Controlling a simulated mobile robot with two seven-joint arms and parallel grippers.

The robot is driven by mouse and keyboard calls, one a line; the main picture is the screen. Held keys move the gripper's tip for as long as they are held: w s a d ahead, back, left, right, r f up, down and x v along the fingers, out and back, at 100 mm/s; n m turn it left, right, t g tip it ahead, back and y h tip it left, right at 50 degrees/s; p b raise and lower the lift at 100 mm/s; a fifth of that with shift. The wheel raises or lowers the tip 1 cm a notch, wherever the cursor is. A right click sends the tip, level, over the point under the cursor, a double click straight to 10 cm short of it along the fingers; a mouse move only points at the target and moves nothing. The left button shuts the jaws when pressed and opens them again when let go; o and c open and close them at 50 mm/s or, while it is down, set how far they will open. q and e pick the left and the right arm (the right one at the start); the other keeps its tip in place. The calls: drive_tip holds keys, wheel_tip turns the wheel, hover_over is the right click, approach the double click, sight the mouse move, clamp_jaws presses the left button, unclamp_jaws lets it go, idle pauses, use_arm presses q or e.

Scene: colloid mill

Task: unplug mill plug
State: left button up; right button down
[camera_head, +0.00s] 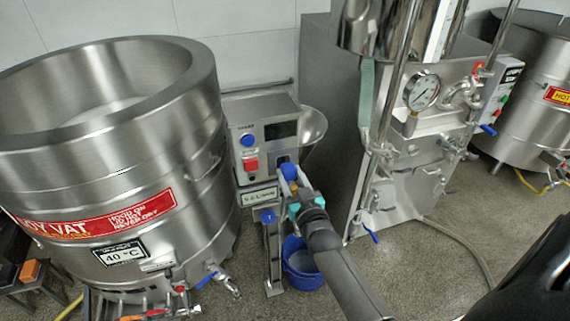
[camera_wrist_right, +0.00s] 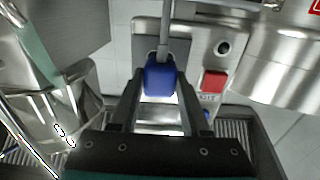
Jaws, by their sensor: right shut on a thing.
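The mill's control box (camera_head: 262,108) stands between the big vat and the tall steel machine, with a blue knob, a red switch (camera_head: 250,163) and a dark display. The blue mill plug (camera_wrist_right: 161,78) sits between the fingers of my right gripper (camera_wrist_right: 158,74) in the wrist view, with a grey cable running up from it. In the head view the blue plug (camera_head: 290,172) shows at the lower right of the box front, at the end of my right gripper (camera_head: 296,186). Whether its pins are in the socket is hidden. My left gripper is not in view.
A large steel vat (camera_head: 120,190) fills the left. A tall steel machine (camera_head: 323,120) with a pressure gauge (camera_head: 421,91) stands close on the right. A blue bucket (camera_head: 303,270) is on the floor below the box. Another vat (camera_head: 535,90) is far right.

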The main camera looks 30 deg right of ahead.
sight(290, 176)
drive_tip(key=shift+p+v, duration=0.75)
drive_tip(key=shift+v, duration=0.65)
drive_tip(key=shift+s+a, duration=0.15)
drive_tip(key=shift+s, duration=0.25)
